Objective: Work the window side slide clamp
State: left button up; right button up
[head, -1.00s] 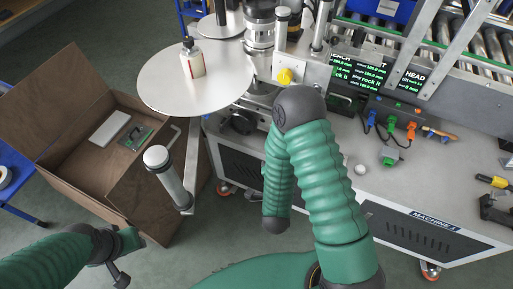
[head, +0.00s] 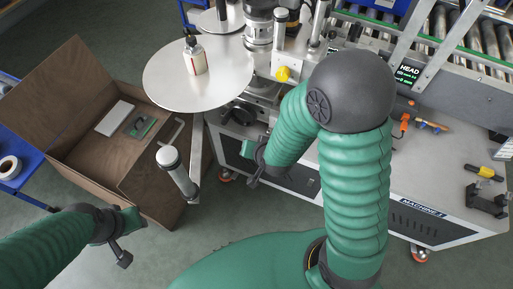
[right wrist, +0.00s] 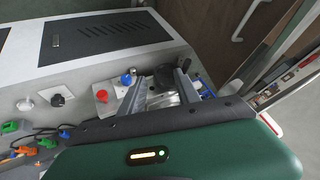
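I cannot pick out the slide clamp for certain. In the head view a yellow knob (head: 283,74) sits on a metal plate of the labeller, beside the round white disc (head: 180,82). My right gripper (head: 256,166) hangs in front of the machine's cabinet, below and left of that knob; its forearm hides part of the machine. In the right wrist view its two grey fingers (right wrist: 160,92) stand apart, with metal and dark machine parts seen beyond the gap. My left gripper (head: 125,240) is at lower left, clear of the machine; its opening is unclear.
A white bottle (head: 194,56) stands on the disc. An open brown box (head: 70,130) stands at left, near a white-topped post (head: 175,170). A red knob (right wrist: 102,95) and a blue knob (right wrist: 127,79) show near the right fingers. Tools lie on the bench (head: 425,165) at right.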

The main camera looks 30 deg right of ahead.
jog(key=s+r+n, duration=0.1)
jog(key=s+r+n+g, duration=0.1)
jog(key=s+r+n+g+p, duration=0.1)
jog(key=shift+s+a+y, duration=0.3)
jog(key=shift+s+a, duration=0.05)
jog(key=shift+a, duration=0.05)
jog(key=s+d+r+n+g, duration=0.1)
jog(key=s+r+n+g, duration=0.2)
jog(key=s, duration=0.4)
jog(key=shift+r+n, duration=0.3)
jog(key=shift+n, duration=0.3)
jog(key=shift+w+d, duration=0.1)
